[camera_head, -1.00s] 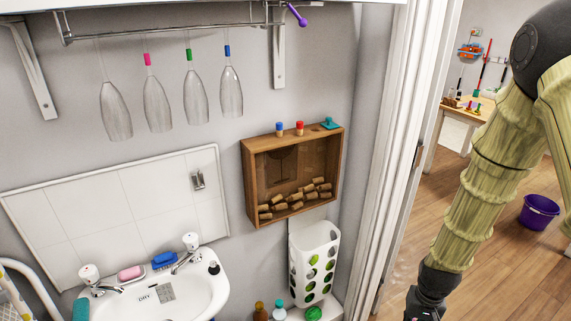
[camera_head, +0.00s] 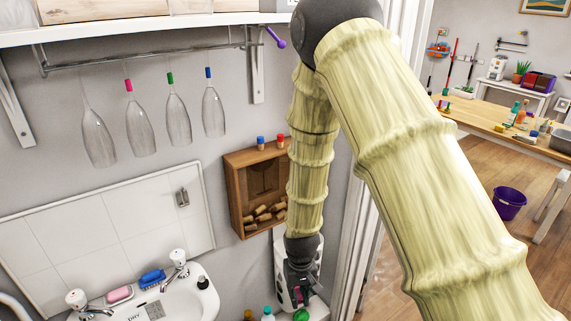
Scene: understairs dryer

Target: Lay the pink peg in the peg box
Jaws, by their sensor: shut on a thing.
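My gripper (camera_head: 302,292) hangs low in front of the white wall holder, pointing down. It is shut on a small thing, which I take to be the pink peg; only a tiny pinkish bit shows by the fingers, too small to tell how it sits. I cannot make out a peg box with certainty. A wooden wall box (camera_head: 232,200) holds several corks, and its right side is hidden behind my arm.
A white holder (camera_head: 283,288) is mostly hidden behind my gripper. The white basin (camera_head: 190,300) with taps is at lower left. Several glasses (camera_head: 138,130) hang from a rail above. A purple peg-like thing (camera_head: 276,38) hangs at the rail's end.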

